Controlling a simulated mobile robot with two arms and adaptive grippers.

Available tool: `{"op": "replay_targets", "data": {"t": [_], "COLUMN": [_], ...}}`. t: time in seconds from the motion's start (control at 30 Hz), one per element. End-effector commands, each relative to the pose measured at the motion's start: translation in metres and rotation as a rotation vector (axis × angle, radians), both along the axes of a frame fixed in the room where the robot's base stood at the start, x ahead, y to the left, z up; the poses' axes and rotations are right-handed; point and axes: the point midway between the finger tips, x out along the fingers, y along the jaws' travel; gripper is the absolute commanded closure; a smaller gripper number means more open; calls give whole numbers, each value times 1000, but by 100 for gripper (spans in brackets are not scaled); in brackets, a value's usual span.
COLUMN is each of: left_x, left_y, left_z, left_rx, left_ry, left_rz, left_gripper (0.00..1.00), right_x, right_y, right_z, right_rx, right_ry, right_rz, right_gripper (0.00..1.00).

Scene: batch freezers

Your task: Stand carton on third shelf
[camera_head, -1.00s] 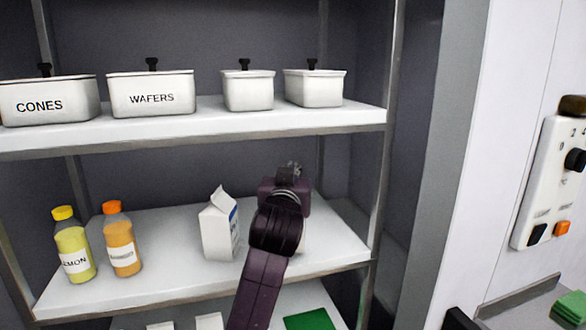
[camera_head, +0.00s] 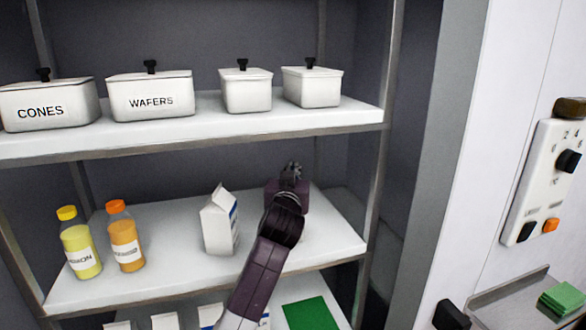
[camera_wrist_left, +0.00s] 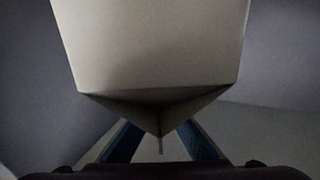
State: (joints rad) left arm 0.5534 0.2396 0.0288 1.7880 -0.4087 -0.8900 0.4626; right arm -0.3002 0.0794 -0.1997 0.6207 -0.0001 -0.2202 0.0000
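A white carton (camera_wrist_left: 150,45) with a folded gable top fills the upper middle of the left wrist view, gable pointing down in the picture. The blue fingers of my left gripper (camera_wrist_left: 160,148) close in from both sides on its gable; their tips are hidden behind it. In the head view my left gripper (camera_head: 287,195) is over the right part of the middle shelf (camera_head: 325,240); its fingers and the held carton are hidden behind my arm. Another white carton (camera_head: 220,222) with a blue mark stands upright on this shelf, just left of my gripper. My right gripper is not in view.
A lemon bottle (camera_head: 80,245) and an orange bottle (camera_head: 125,240) stand at the shelf's left. The upper shelf (camera_head: 310,118) holds several lidded bins. White carton tops (camera_head: 165,322) and a green item (camera_head: 310,314) show on the shelf below. A metal post (camera_head: 375,215) bounds the right.

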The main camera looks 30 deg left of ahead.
Motion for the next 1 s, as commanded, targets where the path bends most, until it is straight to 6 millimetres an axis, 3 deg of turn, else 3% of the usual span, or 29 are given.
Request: {"op": "replay_targets", "data": {"t": [0.13,0.33,0.73,1.0], "left_x": [0,0,-3,-40], "left_y": [0,0,-2,-22], "left_z": [0,-2,-1,-3], "left_rx": [1,0,-1,-2], "left_ry": [-5,1,0,-3], "left_rz": [-1,0,-1,-3], "left_gripper": [100,79,78,78], "right_x": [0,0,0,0], "right_y": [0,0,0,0], "right_z": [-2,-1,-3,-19], "right_rx": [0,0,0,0], "right_ry": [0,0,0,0], "right_rz": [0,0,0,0], "right_gripper": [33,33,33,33]}}
